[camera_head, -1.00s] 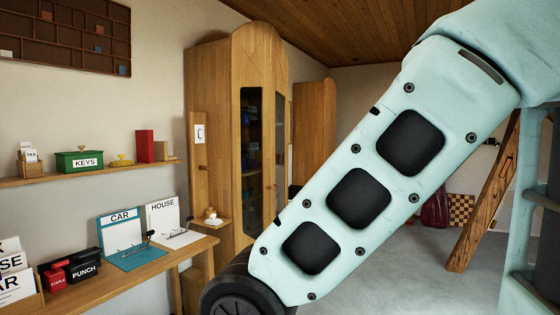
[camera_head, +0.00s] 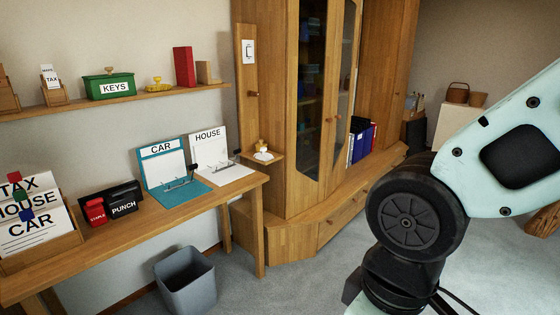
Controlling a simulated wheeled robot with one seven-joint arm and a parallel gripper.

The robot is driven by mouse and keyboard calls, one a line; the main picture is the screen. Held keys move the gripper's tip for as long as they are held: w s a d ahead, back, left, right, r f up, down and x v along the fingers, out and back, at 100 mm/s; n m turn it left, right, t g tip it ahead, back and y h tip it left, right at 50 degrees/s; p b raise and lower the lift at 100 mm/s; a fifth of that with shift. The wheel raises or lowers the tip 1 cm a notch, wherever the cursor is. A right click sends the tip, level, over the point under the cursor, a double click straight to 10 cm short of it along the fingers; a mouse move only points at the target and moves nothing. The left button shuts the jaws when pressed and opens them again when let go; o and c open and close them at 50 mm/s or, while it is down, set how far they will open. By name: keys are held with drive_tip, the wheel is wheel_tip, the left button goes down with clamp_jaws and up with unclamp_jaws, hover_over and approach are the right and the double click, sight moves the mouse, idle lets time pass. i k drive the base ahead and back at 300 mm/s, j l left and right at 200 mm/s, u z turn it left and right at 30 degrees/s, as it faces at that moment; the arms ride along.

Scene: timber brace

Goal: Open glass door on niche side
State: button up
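A tall wooden cabinet (camera_head: 280,110) stands in the middle of the view. It has two narrow glass doors side by side, and both look shut. The left glass door (camera_head: 312,90) is on the side of the narrow wooden panel and small shelf; a small round knob (camera_head: 328,119) shows on its right edge. The right glass door (camera_head: 345,80) has a knob (camera_head: 338,117) close beside it. My arm crosses the right side of the view, well in front of the cabinet and apart from it. My gripper is out of the frame.
A desk (camera_head: 215,200) with a teal CAR clipboard (camera_head: 170,175), a HOUSE clipboard (camera_head: 215,160) and a red and black punch set runs along the left wall. A grey bin (camera_head: 187,285) stands below. Binders (camera_head: 360,140) stand on the cabinet's open ledge. Carpet (camera_head: 310,280) before the cabinet is clear.

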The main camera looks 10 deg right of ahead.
sight(338, 159)
drive_tip(key=i+l+z, duration=0.1)
drive_tip(key=i+z, duration=0.3)
drive_tip(key=i, duration=1.65)
drive_tip(key=i+u, duration=0.15)
drive_tip(key=i, duration=0.4)
drive_tip(key=i+l+u, duration=0.15)
drive_tip(key=i, duration=0.4)
drive_tip(key=i+l+u, duration=0.15)
drive_tip(key=i, duration=0.35)
drive_tip(key=l, duration=0.1)
